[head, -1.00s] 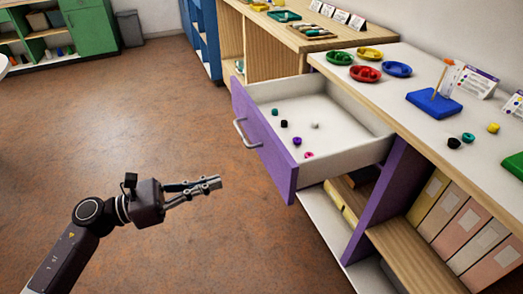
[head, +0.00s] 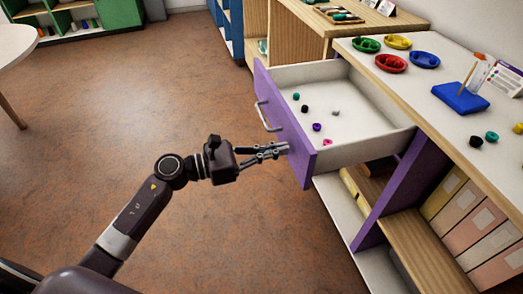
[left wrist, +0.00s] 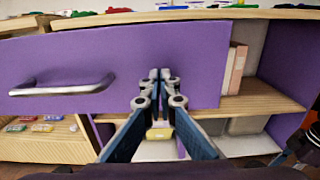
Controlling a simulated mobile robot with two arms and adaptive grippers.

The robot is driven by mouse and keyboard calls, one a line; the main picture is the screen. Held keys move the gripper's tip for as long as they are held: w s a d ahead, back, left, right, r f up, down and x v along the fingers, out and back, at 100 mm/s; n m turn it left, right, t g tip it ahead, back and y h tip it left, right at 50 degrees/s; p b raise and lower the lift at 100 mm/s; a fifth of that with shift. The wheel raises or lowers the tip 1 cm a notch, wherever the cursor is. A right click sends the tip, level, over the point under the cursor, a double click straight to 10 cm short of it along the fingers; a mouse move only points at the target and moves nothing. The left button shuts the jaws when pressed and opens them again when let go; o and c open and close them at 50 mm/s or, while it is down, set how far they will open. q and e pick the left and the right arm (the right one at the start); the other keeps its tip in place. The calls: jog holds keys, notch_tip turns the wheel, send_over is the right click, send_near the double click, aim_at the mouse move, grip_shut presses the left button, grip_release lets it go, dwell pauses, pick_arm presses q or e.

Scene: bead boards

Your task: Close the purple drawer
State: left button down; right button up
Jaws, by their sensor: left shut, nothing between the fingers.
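The purple drawer (head: 290,140) is pulled out from the cabinet, with a white inside and several small coloured beads on its floor. Its metal handle (head: 265,117) is on the purple front, and it also shows in the left wrist view (left wrist: 62,90). My left gripper (head: 284,149) is shut and empty. Its fingertips (left wrist: 160,74) are at the right part of the drawer front, to the right of the handle. I cannot tell whether they touch the front.
The counter (head: 440,118) above carries coloured dishes, a blue block (head: 460,97) and loose beads. Open shelves (head: 425,240) with folders are below. A white round table (head: 14,42) stands at the far left. The brown floor (head: 110,120) before the drawer is clear.

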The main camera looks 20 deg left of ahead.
pick_arm(q)
jog(key=shift+w+d, duration=0.2)
jog(key=shift+d, duration=0.05)
pick_arm(e)
jog(key=shift+f, duration=0.15)
